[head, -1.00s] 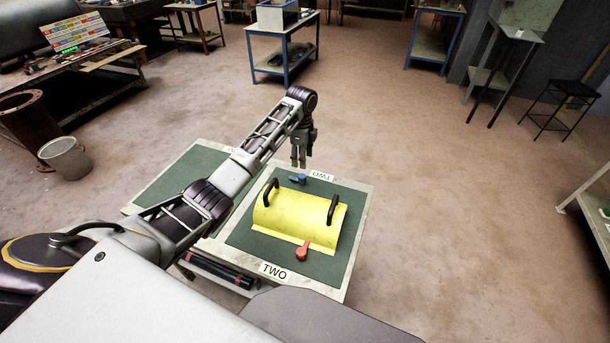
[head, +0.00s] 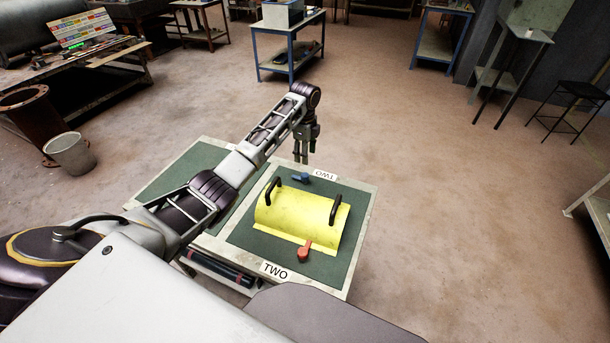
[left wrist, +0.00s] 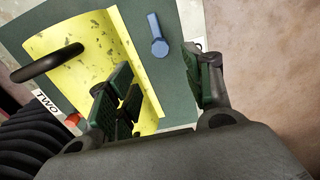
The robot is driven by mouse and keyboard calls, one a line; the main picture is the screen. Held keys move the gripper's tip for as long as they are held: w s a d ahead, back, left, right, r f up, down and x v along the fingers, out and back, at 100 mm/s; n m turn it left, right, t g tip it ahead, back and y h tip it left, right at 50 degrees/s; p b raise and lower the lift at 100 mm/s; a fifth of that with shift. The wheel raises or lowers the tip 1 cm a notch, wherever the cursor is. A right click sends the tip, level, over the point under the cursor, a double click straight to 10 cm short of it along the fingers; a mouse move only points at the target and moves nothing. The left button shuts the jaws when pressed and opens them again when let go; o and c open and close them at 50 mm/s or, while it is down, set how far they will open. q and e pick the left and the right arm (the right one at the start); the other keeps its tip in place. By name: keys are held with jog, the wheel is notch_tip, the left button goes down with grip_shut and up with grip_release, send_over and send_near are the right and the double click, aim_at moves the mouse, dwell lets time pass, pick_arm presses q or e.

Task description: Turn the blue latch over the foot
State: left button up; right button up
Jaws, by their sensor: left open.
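The blue latch (head: 301,177) lies on the green mat (head: 343,268) at the far side of the yellow half-pipe cover (head: 298,216). In the left wrist view the blue latch (left wrist: 157,36) shows beyond and between my fingers, beside the yellow cover's flat foot (left wrist: 137,50) and apart from it. My left gripper (head: 303,160) points down above the far side of the mat, close to the latch in the picture. It is open and empty, and its fingers (left wrist: 160,90) do not touch the latch. My right gripper is not in view.
A red latch (head: 304,251) stands at the cover's near foot. Two black handles (head: 334,211) rise from the cover. "TWO" labels (head: 274,270) mark both ends of the mat. Open floor lies right of the table (head: 364,190).

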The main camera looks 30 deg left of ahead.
pick_arm(q)
send_over(305, 175)
notch_tip(305, 175, down, 5)
jog(key=shift+r, duration=0.15)
notch_tip(305, 175, down, 6)
jog(key=shift+f+b, duration=0.3)
jog(key=shift+f, duration=0.25)
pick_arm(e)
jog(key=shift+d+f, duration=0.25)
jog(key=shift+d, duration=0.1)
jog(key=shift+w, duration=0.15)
